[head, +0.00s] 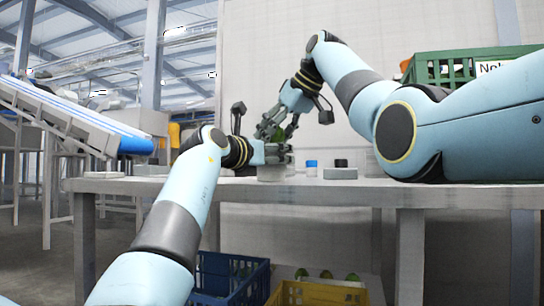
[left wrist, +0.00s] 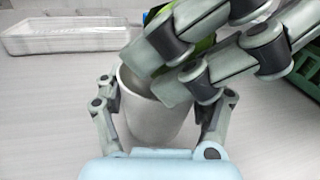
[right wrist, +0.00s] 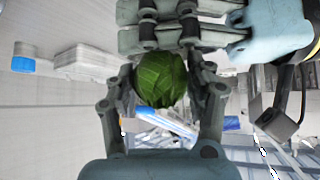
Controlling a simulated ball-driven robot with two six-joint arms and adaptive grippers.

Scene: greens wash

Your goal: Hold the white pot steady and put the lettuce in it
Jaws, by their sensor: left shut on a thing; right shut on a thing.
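The white pot (left wrist: 150,122) stands on the table in the left wrist view. My left gripper (left wrist: 160,105) has its fingers shut around the sides of the pot. The pot also shows low in the head view (head: 271,173). A round green lettuce (right wrist: 161,79) sits between the fingers of my right gripper (right wrist: 160,82), which is shut on it. In the left wrist view the right fingers cross over the pot's rim and hide part of its opening. Only slivers of the lettuce (left wrist: 205,43) show there.
A green crate (head: 450,68) stands at the back right. Blue (head: 225,278) and yellow (head: 315,293) crates are below. A white tray (left wrist: 65,38) lies beyond the pot.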

